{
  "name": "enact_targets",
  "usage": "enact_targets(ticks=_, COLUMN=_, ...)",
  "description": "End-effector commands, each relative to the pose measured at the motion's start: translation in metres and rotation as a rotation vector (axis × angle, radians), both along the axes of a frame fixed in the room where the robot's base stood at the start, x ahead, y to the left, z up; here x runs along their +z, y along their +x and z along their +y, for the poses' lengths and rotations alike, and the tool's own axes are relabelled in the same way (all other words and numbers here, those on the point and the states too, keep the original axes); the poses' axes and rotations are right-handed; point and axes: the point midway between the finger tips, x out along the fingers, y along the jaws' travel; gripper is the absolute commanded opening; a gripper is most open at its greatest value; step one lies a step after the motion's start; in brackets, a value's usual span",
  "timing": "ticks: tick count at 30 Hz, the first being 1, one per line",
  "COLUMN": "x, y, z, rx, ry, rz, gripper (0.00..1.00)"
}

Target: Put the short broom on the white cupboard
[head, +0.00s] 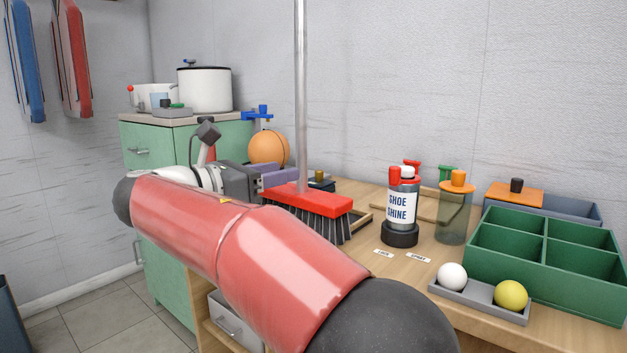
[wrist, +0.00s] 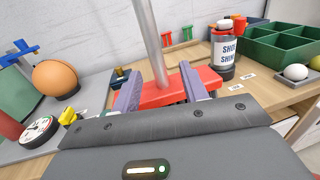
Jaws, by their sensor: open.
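The broom has a red head (head: 312,200) with dark bristles and a grey metal handle (head: 301,90) that rises out of the top of the head view. It stands upright at the wooden table; the bristles' lower ends are partly hidden by my arm. My gripper (head: 277,178) is at the broom head's left end. In the wrist view, its two purple fingers (wrist: 161,84) are open, one on each side of the red head (wrist: 165,95), with the handle (wrist: 151,40) rising between them. Contact cannot be told. No white cupboard is clearly identifiable; the cupboard in view (head: 150,185) is green.
The green cupboard's top holds a white pot (head: 205,90) and smaller items. Right of the broom are a shoe shine bottle (head: 401,205), a clear cylinder (head: 454,215), a green divided box (head: 545,285) and a tray with two balls (head: 478,300). An orange ball (head: 268,148) is behind my gripper.

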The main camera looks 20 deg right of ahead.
Motion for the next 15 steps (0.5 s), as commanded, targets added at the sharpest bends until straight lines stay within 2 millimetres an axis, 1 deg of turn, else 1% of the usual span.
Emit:
enact_targets(ticks=1, x=-0.001, y=0.002, z=-0.007, rx=-0.003, ry=0.001, rz=-0.002, gripper=0.44)
enact_targets(ticks=5, x=-0.003, y=0.009, z=-0.02, rx=-0.003, ry=0.002, rz=-0.001, gripper=0.44)
enact_targets(ticks=9, x=-0.007, y=0.022, z=-0.038, rx=-0.004, ry=0.003, rz=-0.001, gripper=0.44)
enact_targets(ticks=12, x=-0.006, y=0.027, z=-0.05, rx=-0.003, ry=0.003, rz=-0.002, gripper=0.44)
enact_targets(ticks=15, x=-0.006, y=0.031, z=-0.057, rx=-0.002, ry=0.003, rz=-0.001, gripper=0.44)
